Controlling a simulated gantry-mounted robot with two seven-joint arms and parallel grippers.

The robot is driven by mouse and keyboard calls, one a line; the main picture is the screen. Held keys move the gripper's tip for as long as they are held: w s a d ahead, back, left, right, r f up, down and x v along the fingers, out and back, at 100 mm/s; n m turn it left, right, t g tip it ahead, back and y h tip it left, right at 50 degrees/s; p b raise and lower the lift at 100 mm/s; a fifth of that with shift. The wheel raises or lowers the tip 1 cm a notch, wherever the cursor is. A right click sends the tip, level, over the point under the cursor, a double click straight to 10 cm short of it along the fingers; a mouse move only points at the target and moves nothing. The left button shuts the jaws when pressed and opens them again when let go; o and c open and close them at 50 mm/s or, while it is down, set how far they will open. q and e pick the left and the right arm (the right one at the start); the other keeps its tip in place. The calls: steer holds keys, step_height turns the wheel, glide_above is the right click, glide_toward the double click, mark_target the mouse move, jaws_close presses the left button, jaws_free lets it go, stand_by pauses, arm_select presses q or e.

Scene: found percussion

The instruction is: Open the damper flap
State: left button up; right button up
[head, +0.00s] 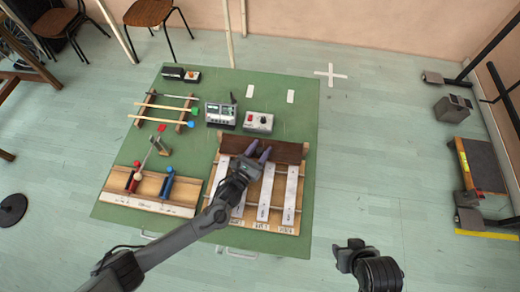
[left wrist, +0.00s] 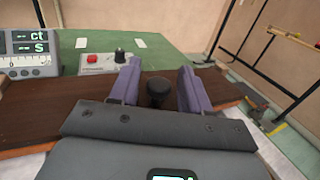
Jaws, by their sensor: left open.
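The damper flap (head: 289,152) is a dark brown wooden board across the back of the metal-bar instrument (head: 264,197). It also shows in the left wrist view (left wrist: 45,110), running across the picture. A black round knob (left wrist: 159,90) stands on it. My left gripper (head: 259,151) is over the flap with its purple fingers spread. In the left wrist view the fingers (left wrist: 160,72) stand on either side of the knob, with a gap showing at each side. My right gripper (head: 350,254) is off the table at the lower right; its fingers are too unclear to judge.
A grey meter (head: 220,113) and a box with a red button (head: 258,122) stand just behind the flap. A wooden rack with red and blue handles (head: 150,188) lies to the left. Mallets (head: 160,120) rest at the back left. The green table's right strip is clear.

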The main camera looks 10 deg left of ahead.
arm_select(q)
jaws_close()
stand_by(0.3)
steer(key=shift+r, duration=0.1)
